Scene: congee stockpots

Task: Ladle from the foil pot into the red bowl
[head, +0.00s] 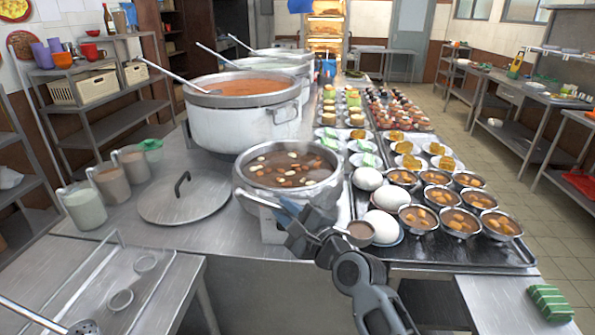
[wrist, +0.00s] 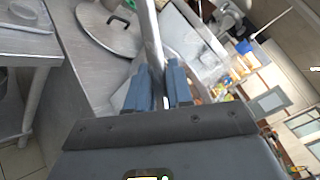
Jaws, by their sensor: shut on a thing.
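The front silvery pot (head: 290,175), likely the foil pot, holds dark brown liquid with white and orange bits. My gripper (head: 287,212) is at its front right side, with blue fingers shut on a metal rod. In the wrist view the rod, the ladle's handle (wrist: 151,40), runs up between the blue fingers (wrist: 158,90). A small round cup of brown liquid (head: 360,232) shows just right of my gripper; I cannot tell for sure whether it is the ladle's head. A red-orange bowl (head: 62,60) stands on the left shelf; I cannot tell whether it is the task's red bowl.
A large pot of orange soup (head: 243,88) stands behind. A lid (head: 183,196) and several cups (head: 82,207) are at left. White domed things (head: 390,198) and several filled steel bowls (head: 460,221) crowd the right tray. A green bundle (head: 551,302) lies front right.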

